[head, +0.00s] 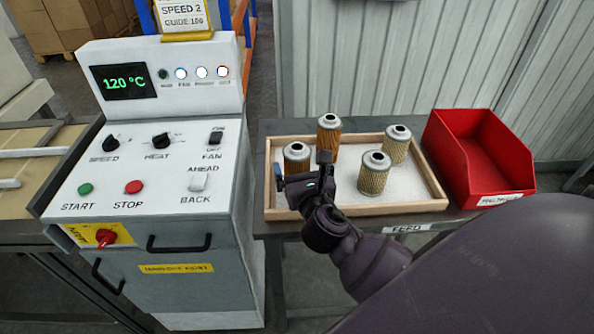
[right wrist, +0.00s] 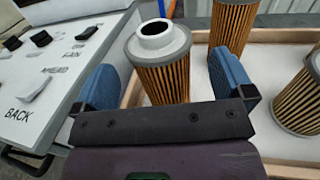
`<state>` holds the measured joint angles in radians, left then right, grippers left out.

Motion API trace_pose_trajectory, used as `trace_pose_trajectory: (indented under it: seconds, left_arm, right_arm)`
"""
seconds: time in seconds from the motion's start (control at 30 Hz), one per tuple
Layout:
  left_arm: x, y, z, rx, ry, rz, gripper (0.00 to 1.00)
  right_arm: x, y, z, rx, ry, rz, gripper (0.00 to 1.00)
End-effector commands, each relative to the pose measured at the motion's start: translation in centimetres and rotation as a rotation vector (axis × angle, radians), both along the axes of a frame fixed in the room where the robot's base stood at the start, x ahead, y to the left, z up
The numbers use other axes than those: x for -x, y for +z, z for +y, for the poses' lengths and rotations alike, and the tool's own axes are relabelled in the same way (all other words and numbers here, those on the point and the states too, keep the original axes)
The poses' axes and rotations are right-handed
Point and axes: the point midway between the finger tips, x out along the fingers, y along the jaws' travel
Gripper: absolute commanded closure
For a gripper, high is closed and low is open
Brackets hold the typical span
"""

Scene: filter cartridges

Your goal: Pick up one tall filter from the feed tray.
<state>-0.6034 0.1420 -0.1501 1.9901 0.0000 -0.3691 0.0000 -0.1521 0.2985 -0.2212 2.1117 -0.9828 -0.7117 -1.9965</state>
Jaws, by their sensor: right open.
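The feed tray (head: 425,205) is a shallow wooden frame with a pale floor, and several pleated filters stand upright in it. A brown-orange filter (head: 297,157) with a grey cap is at the left, its lower part hidden by my right gripper (head: 300,170). A brown-orange filter (head: 328,138) stands behind it and looks tall. Two paler filters, a front one (head: 374,176) and a back one (head: 397,148), look shorter. In the right wrist view my open blue fingers (right wrist: 165,90) are on either side of the left filter (right wrist: 163,75), with visible gaps. My left gripper is not in view.
A red bin (head: 470,165) stands right of the tray on the same table. A white control cabinet (head: 150,180) with knobs and a 120 °C display stands close to the tray's left. A corrugated wall (head: 360,60) is behind.

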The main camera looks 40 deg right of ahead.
Motion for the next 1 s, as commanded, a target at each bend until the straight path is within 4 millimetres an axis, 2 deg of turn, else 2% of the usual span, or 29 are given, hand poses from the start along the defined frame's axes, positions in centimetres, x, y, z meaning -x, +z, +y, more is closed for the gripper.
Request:
trace_pose_trajectory:
  seconds: [0.1,0.2,0.5,0.87,1.0]
  left_arm:
    - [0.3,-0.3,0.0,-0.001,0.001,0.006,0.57]
    - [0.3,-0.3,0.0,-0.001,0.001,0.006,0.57]
    - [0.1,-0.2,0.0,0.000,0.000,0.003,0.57]
    - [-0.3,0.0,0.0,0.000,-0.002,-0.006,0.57]
    - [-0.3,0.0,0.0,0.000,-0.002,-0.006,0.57]
  right_arm:
    - [-1.6,-0.2,-0.6,0.000,0.000,0.000,0.01]
    - [-2.3,-0.2,-0.9,0.001,0.000,0.000,0.01]
    - [-2.7,-0.2,-1.0,-0.001,0.000,0.002,0.01]
    - [-2.7,-0.2,-1.0,-0.001,0.000,0.002,0.56]
    - [-2.7,-0.2,-1.0,0.000,0.000,0.001,0.57]
